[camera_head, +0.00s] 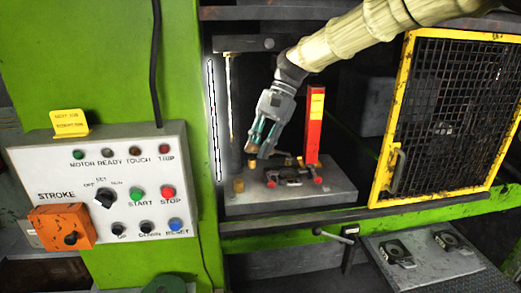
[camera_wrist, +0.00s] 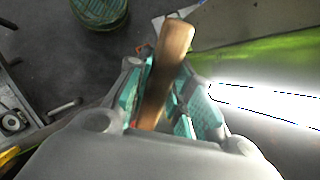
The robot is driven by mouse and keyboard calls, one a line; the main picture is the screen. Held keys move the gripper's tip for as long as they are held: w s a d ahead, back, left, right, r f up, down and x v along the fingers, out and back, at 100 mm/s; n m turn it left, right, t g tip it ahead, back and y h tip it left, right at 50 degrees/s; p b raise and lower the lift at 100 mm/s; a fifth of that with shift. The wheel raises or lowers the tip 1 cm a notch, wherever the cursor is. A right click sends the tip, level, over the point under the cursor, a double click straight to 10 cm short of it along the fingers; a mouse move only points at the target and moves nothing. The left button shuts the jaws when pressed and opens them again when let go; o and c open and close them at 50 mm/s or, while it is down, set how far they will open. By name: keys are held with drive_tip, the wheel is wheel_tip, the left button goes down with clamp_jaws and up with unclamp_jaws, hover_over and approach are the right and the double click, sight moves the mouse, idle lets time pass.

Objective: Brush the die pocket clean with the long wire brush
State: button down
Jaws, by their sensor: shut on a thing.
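My gripper (camera_head: 262,138) reaches into the press opening from the upper right, its fingers pointing down over the press bed. In the wrist view my gripper (camera_wrist: 168,105) is shut on a brown wooden handle, the long wire brush (camera_wrist: 172,58). The handle's rounded end sticks out between the teal finger pads. The bristle end is hidden in the wrist view and hard to make out in the head view. The dark die (camera_head: 290,176) with red-tipped parts lies on the grey bed plate, just right of and below my fingertips. Its pocket is too small to see clearly.
A red upright block (camera_head: 314,128) stands behind the die. A yellow-framed mesh guard (camera_head: 388,140) is at the right. A control panel (camera_head: 110,190) is on the green press frame. A plate with dark fixtures (camera_head: 430,262) lies lower right.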

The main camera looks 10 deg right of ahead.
drive_tip(key=s+a+r, duration=0.1)
drive_tip(key=s+a, duration=0.4)
drive_tip(key=s, duration=0.3)
drive_tip(key=s+a+r, duration=0.1)
drive_tip(key=s+a, duration=0.4)
drive_tip(key=s, duration=0.4)
drive_tip(key=shift+a, duration=0.35)
idle(0.4)
idle(0.9)
